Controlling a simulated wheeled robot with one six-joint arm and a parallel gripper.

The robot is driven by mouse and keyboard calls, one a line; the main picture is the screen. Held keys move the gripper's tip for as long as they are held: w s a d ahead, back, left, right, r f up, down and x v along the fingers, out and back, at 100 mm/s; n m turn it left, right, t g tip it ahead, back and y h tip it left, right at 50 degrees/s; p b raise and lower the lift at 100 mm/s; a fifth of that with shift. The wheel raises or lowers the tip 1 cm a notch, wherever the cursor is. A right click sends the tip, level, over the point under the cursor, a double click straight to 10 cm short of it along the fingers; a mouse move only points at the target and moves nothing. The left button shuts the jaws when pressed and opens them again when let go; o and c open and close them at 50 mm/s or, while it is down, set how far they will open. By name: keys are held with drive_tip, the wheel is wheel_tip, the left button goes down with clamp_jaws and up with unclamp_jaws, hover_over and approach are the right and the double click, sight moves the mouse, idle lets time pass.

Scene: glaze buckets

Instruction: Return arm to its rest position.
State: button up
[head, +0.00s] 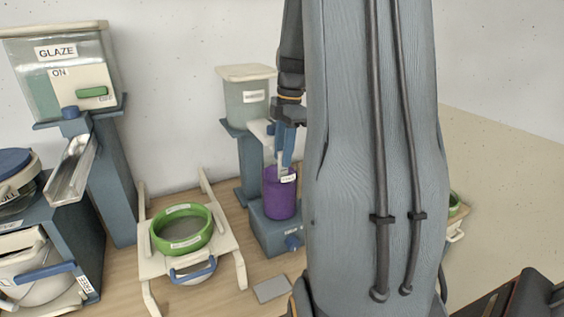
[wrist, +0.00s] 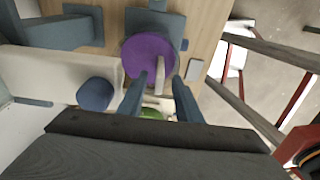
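My arm fills the middle of the head view, and my gripper (head: 284,160) points down at its left, just over a purple bucket (head: 280,198). In the wrist view my gripper (wrist: 161,80) has its two blue fingers apart, with a gap on both sides of a pale upright piece (wrist: 160,82) between them. The purple bucket (wrist: 146,52) lies just beyond the fingertips. It stands upright on a blue-grey base (head: 270,235). I cannot tell whether the pale piece belongs to the bucket.
A pale-lidded dispenser (head: 247,98) stands close behind the bucket. At left are a tall GLAZE dispenser (head: 62,75) with a metal chute (head: 72,170), and a green-ringed sieve (head: 182,230) on a pale stand. A small grey plate (head: 272,289) lies on the wooden table. My arm hides much of the right side.

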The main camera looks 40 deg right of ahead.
drive_tip(key=r, duration=0.3)
drive_tip(key=r+b, duration=0.1)
drive_tip(key=r, duration=0.1)
drive_tip(key=shift+w+d, duration=0.1)
drive_tip(key=shift+d, duration=0.25)
drive_tip(key=s+a+f+m+b, duration=0.1)
drive_tip(key=s+a+f+m, duration=0.2)
drive_tip(key=a, duration=0.6)
drive_tip(key=s+a+f+m+h+b, duration=0.1)
drive_tip(key=s+a+f+m, duration=0.2)
drive_tip(key=a+f+m, duration=0.4)
drive_tip(key=s+a+f+m+t+b, duration=0.1)
drive_tip(key=s+a+f+m, duration=0.2)
drive_tip(key=a+f+m, duration=0.2)
drive_tip(key=a+f, duration=0.3)
drive_tip(key=a, duration=0.4)
drive_tip(key=shift+s+a, duration=0.2)
drive_tip(key=shift+a, duration=0.15)
